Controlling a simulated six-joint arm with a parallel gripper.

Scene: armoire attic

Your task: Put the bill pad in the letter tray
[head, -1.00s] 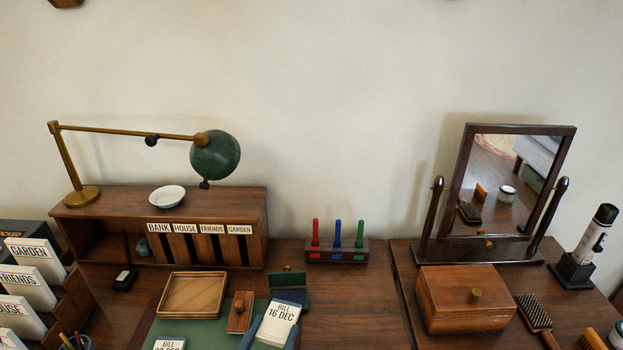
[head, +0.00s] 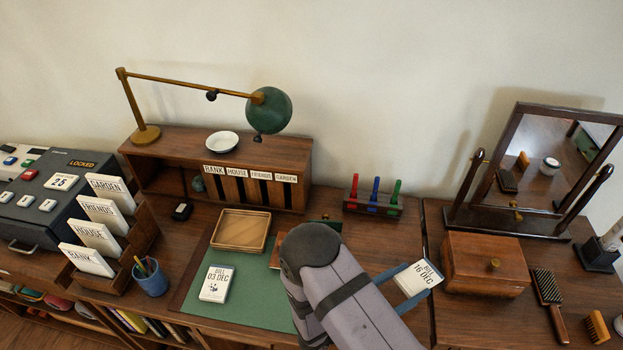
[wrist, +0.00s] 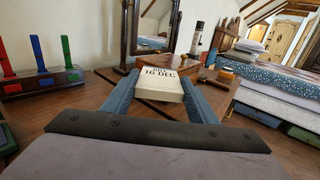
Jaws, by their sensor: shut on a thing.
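My gripper (head: 408,289) is shut on a white bill pad marked "BILL 16 DEC" (head: 420,278). It holds the pad right of the green desk mat, near the lidded wooden box. In the wrist view the pad (wrist: 158,84) sits between the two blue fingers of my gripper (wrist: 156,92). A second pad marked "BILL 03 DEC" (head: 216,283) lies on the green mat (head: 262,315). A shallow wooden tray (head: 242,230), which looks like the letter tray, is empty at the mat's back edge. My arm hides part of the mat and things behind it.
The lidded wooden box (head: 487,264) and mirror (head: 540,170) stand at right, with a hairbrush (head: 548,290). The pen cup (head: 150,278) and card rack (head: 115,235) stand at left. A stand of coloured markers (head: 373,203) and the pigeonhole shelf (head: 225,165) line the back.

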